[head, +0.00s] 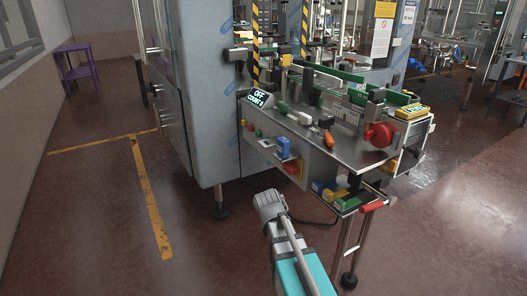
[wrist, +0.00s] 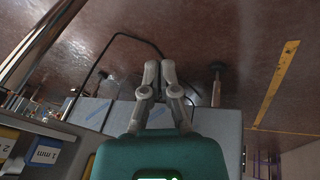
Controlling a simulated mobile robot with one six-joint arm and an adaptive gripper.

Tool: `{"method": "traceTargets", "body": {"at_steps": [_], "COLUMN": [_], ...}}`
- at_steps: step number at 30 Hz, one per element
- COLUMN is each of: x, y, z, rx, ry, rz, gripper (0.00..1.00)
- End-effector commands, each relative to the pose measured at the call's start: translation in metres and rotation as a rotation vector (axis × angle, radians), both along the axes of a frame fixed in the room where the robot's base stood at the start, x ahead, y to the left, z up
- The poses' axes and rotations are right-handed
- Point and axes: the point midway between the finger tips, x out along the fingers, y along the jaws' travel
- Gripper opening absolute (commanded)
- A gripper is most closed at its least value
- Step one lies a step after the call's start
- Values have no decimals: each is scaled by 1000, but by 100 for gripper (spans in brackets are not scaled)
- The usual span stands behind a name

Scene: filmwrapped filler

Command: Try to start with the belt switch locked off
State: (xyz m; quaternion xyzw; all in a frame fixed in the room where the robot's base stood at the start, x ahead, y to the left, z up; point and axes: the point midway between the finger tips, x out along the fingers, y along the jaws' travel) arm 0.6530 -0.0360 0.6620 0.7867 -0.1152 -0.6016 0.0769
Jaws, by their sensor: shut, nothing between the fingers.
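On the front panel of the machine's side table is a red switch on a yellow plate (head: 292,167). A blue block (head: 283,148) sits just above it. I cannot tell whether a lock is fitted there. A small lit display (head: 259,97) on the tabletop's left end reads OFF with a count line. My gripper (wrist: 161,66) shows in the wrist view with its two grey fingertips together and nothing between them. It is apart from the panel. In the head view my arm reaches up from the bottom, in front of and below the table.
The steel tabletop (head: 345,152) holds loose tools and a red wheel (head: 379,135). A lower tray (head: 347,205) holds several coloured blocks. In the wrist view, a blue block marked 1 mm (wrist: 43,154) is near at left. A black cable (wrist: 97,62) arcs by the fingers. Floor at left is open.

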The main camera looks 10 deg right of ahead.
Motion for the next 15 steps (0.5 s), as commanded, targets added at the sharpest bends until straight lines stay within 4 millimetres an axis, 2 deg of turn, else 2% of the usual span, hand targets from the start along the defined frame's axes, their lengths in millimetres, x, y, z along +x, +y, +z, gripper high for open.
{"method": "traceTargets", "body": {"at_steps": [1,8,15], "x": [20,96,191], "y": [-2,-12,2], "z": [-3,23,72], "rx": [-39,-241,-465], "ry": [-33,-224,-483], "rz": [-2,7,87], "gripper": [0,0,0]}}
